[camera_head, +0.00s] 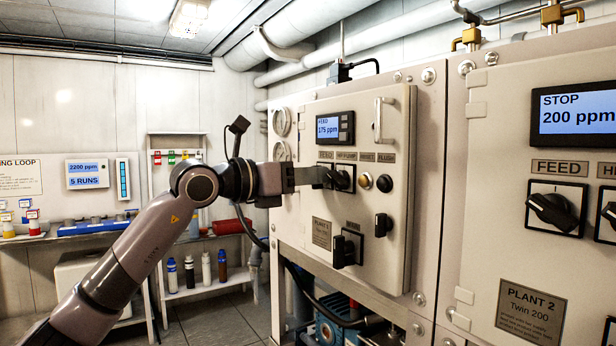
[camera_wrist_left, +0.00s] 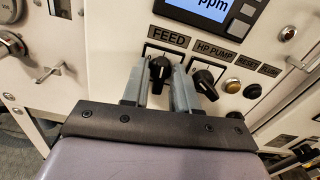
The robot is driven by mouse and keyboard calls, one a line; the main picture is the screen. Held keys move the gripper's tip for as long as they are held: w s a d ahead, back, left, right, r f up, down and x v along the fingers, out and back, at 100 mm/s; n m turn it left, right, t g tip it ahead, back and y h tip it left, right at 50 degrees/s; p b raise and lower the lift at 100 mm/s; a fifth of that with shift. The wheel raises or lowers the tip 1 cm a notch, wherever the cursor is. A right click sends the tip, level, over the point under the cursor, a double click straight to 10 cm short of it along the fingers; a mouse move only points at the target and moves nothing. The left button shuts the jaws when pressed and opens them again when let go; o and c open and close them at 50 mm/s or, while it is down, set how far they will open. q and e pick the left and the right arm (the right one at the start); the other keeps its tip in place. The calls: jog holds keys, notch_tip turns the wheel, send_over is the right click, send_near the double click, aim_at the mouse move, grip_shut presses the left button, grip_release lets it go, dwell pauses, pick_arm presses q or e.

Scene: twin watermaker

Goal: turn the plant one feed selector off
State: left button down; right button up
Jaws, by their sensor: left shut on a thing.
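Plant one's control box (camera_head: 345,240) stands in the middle of the head view. Its display (camera_head: 335,128) reads FEED, 175 ppm. The plant one feed selector (camera_wrist_left: 159,72) is a black knob under the FEED label in the left wrist view. My left gripper (camera_wrist_left: 160,88) has one finger on each side of this knob and is shut on it. In the head view my left gripper (camera_head: 322,176) reaches the panel from the left, and its fingers hide the feed knob. My right gripper is not in view.
The black HP PUMP knob (camera_wrist_left: 205,82) sits close to my finger on the right. An amber button (camera_head: 365,181) and a black button (camera_head: 385,183) lie further right. Plant 2's feed knob (camera_head: 553,210) is at far right; its display (camera_head: 575,110) reads STOP, 200 ppm.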

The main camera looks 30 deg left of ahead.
pick_arm(q)
jog(key=n, duration=1)
jog(key=shift+n, duration=0.4)
dwell(0.4)
jog(key=c, duration=1.2)
grip_release()
jog(key=shift+o, duration=0.2)
jog(key=shift+a, duration=0.1)
jog(key=b+v, duration=0.2)
jog(key=v, duration=0.5)
